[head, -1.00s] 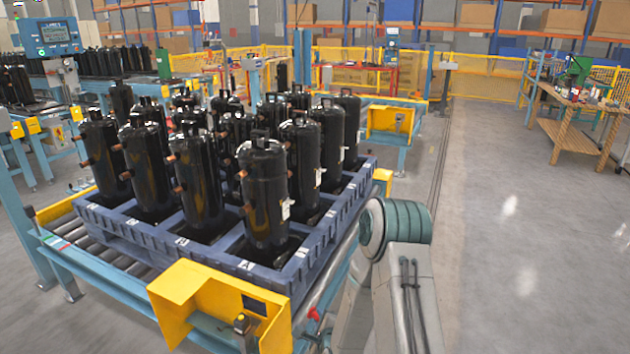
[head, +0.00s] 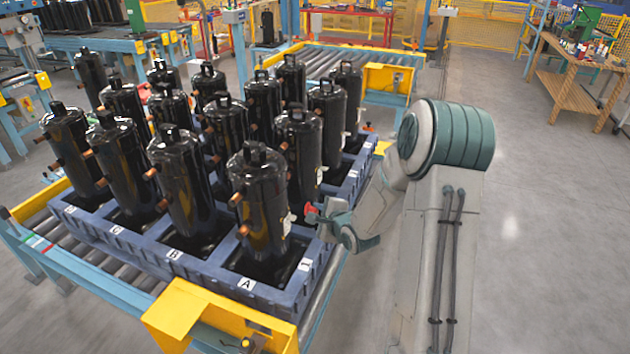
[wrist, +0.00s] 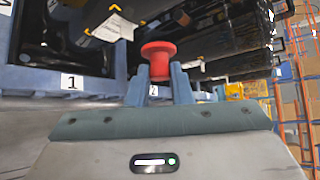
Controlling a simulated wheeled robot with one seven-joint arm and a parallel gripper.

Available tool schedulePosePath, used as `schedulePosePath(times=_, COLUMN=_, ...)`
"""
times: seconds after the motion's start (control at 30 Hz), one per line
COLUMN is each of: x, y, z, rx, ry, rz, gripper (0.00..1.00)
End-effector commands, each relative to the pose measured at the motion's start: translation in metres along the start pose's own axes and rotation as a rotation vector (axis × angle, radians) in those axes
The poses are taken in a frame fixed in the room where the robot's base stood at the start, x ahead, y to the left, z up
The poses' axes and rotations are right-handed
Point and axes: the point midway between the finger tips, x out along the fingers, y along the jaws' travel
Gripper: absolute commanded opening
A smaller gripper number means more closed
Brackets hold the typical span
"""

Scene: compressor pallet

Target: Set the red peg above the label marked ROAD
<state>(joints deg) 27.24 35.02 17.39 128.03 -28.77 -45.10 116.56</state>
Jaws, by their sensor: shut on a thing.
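The red peg (wrist: 158,58), a spool-like piece with a wide round head, stands up between the two fingers of my gripper (wrist: 159,84) in the wrist view. My gripper is shut on it. In the head view the red peg (head: 311,213) shows small at the tip of my gripper (head: 322,218), beside the right side of the blue pallet (head: 215,276). Labels on the pallet read A (head: 246,284) and B (head: 173,254) at the front. In the wrist view, labels 1 (wrist: 72,81) and 2 (wrist: 153,90) show on its side. No label reading ROAD is legible.
Several tall black compressors (head: 262,205) stand in the pallet close to my gripper. The pallet rests on a roller conveyor (head: 95,255) with a yellow guard (head: 190,318) at its front corner. Open floor (head: 530,200) lies to the right, with a wooden workbench (head: 575,75) behind.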

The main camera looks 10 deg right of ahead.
Motion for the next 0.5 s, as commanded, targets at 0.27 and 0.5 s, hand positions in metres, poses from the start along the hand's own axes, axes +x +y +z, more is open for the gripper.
schedulePosePath(times=0.27, x=-0.0069, y=-0.0148, z=0.0020, rx=-0.005, ry=-0.011, rz=0.007, gripper=0.00)
schedulePosePath(times=0.5, x=-0.0071, y=-0.0143, z=0.0018, rx=-0.006, ry=-0.011, rz=0.005, gripper=0.00)
